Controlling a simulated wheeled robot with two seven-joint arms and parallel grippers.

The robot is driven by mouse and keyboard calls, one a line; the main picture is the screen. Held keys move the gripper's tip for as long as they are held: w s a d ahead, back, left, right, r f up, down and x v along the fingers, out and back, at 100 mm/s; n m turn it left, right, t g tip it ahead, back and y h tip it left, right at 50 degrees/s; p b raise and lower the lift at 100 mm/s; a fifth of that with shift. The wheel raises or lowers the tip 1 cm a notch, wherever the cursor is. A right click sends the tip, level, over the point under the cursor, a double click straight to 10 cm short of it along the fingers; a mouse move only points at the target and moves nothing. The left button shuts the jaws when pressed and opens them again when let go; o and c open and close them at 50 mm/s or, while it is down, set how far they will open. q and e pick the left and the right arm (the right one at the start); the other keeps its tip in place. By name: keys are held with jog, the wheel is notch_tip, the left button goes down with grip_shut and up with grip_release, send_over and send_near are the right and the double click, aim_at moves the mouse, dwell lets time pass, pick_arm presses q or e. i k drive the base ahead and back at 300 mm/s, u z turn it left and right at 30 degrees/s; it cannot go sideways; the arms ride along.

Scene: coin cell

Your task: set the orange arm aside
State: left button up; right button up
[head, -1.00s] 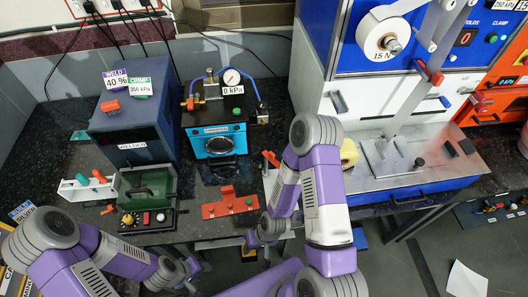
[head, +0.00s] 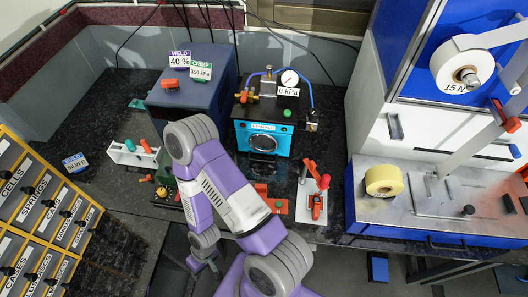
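Several orange parts show in the head view, and I cannot tell for sure which is the orange arm. An orange lever (head: 308,169) stands tilted on a white plate (head: 304,210) right of centre, with a red knob beside it and another orange piece (head: 316,206) in front. A flat orange bracket (head: 276,205) lies left of the plate, partly hidden by my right arm. My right gripper (head: 206,265) is low at centre-left, small and dark, apart from these parts; its fingers are unclear. My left gripper is out of view.
A blue weld box (head: 195,105) and a turquoise pump unit (head: 263,138) stand at the back. A white rack (head: 133,154) holds small coloured pieces at left. A labelled drawer cabinet (head: 40,205) fills the lower left. A tape machine (head: 430,200) stands right.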

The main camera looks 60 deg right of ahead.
aim_at(311, 165)
jog(key=u, duration=0.35)
jog(key=k, duration=0.65)
jog(key=z, duration=1.45)
